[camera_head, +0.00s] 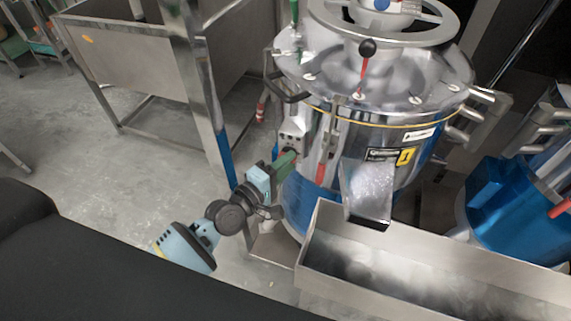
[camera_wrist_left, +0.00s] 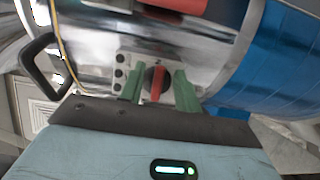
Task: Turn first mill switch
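The first mill (camera_head: 320,115) is a steel and blue drum with a yellow "1" label (camera_head: 405,156), at the centre right of the head view. Its small control box (camera_head: 293,133) is on the drum's left side. In the left wrist view, the red switch (camera_wrist_left: 157,83) sits on a black disc on this box, beside several black buttons (camera_wrist_left: 119,73). My left gripper (camera_head: 288,158) is at the box. In the left wrist view its green fingers (camera_wrist_left: 160,88) are open, one on each side of the red switch, with gaps visible. In the head view the switch is hidden. My right gripper is not in view.
A steel trough (camera_head: 430,262) stands in front of the mill below its chute (camera_head: 368,188). A second blue mill (camera_head: 520,205) is at the right. A steel table leg (camera_head: 205,105) rises just left of my left gripper. Grey floor (camera_head: 100,175) is open at the left.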

